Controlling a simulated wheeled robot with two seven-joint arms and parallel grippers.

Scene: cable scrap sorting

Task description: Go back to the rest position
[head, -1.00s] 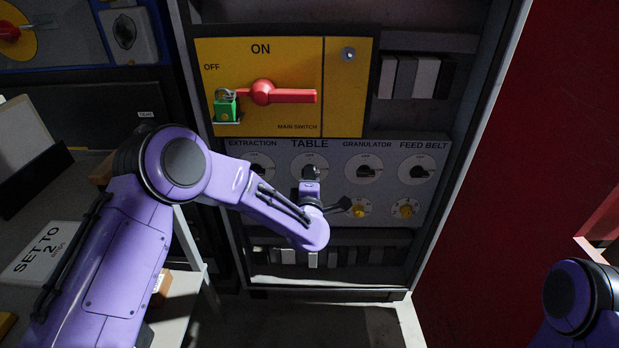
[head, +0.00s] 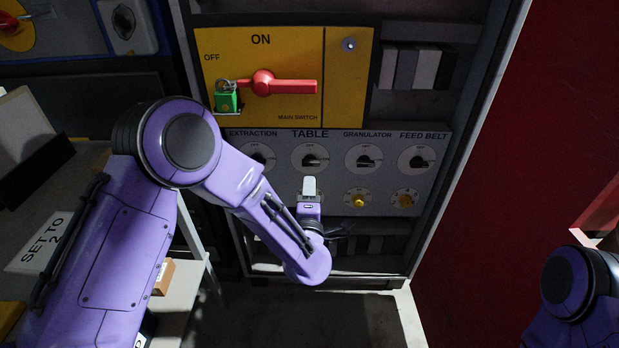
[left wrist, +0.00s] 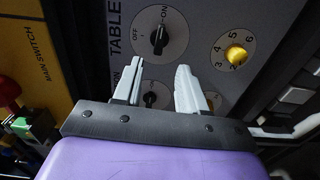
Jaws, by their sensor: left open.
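My left gripper (head: 309,188) is open and empty in front of the control panel, below the TABLE knob (head: 310,160) and apart from it. In the left wrist view its two pale fingers (left wrist: 157,82) stand spread, with nothing between them. The TABLE knob also shows there, beyond the fingers (left wrist: 159,40); its black handle points toward the ON mark. In the head view that handle lies roughly level. My right arm shows only at the lower right edge; its gripper is out of the picture.
The yellow main switch plate (head: 345,105) has a red handle (head: 285,87) and a green padlock (head: 227,99). EXTRACTION, GRANULATOR (head: 364,159) and FEED BELT (head: 417,160) knobs flank TABLE. Yellow dials (head: 358,200) sit below. A "SET TO 2" card (head: 38,243) lies left.

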